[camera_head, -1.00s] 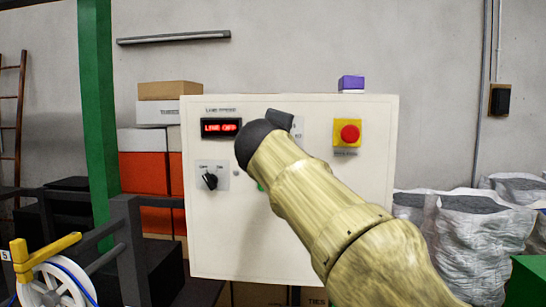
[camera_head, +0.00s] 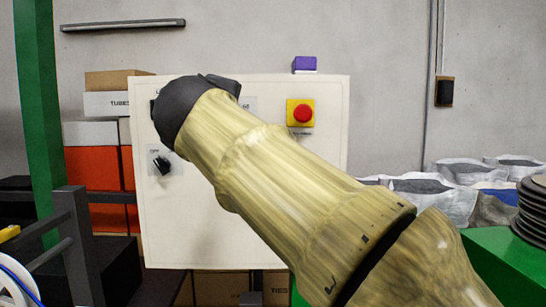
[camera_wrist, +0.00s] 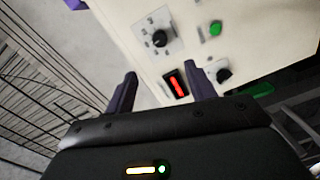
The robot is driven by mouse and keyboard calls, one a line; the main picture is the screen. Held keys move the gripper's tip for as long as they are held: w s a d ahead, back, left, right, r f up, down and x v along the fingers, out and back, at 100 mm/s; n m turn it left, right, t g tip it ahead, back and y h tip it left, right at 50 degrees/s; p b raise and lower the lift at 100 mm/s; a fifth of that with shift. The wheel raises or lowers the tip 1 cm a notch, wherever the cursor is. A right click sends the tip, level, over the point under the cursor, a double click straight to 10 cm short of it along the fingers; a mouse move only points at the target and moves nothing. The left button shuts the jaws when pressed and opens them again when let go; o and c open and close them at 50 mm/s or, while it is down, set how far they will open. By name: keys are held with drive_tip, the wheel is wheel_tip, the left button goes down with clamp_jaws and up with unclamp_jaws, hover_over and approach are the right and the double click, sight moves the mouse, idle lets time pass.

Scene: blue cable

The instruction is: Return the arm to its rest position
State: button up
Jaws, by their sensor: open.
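My gripper (camera_wrist: 160,92) is open in the wrist view, with its two dark fingers apart and nothing between them. The fingers do not show there. The red button on its yellow base (camera_head: 301,113) and a black selector knob (camera_head: 162,165) stay visible.
A green post (camera_head: 38,120) and dark rails (camera_head: 75,240) stand at the left, near stacked boxes (camera_head: 100,170). Grey sacks (camera_head: 440,195) and a green surface (camera_head: 500,250) with stacked dark discs (camera_head: 532,210) are at the right.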

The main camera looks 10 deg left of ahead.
drive_tip(key=w+d+f+m+g+h+p, duration=0.1)
drive_tip(key=w+d+f+m+g+p, duration=0.1)
drive_tip(key=d+f, duration=0.5)
drive_tip(key=w+d+f+m+g+h+p, duration=0.1)
drive_tip(key=w+d+f+m+g, duration=0.2)
drive_tip(key=f, duration=0.8)
drive_tip(key=w+d+f+m+g+h+p, duration=0.1)
drive_tip(key=w+d+f+g+p, duration=0.1)
drive_tip(key=d+f, duration=0.5)
drive_tip(key=s+d+f+m+g+h+p, duration=0.1)
drive_tip(key=s+d+f+m+g+p, duration=0.3)
drive_tip(key=s+d+f, duration=1.4)
wheel_tip(320, 180, down, 4)
drive_tip(key=s+m+g, duration=0.1)
drive_tip(key=m+g, duration=0.2)
drive_tip(key=m, duration=0.4)
drive_tip(key=shift+s+m, duration=0.3)
drive_tip(key=shift+s, duration=0.05)
drive_tip(key=shift+c, duration=0.2)
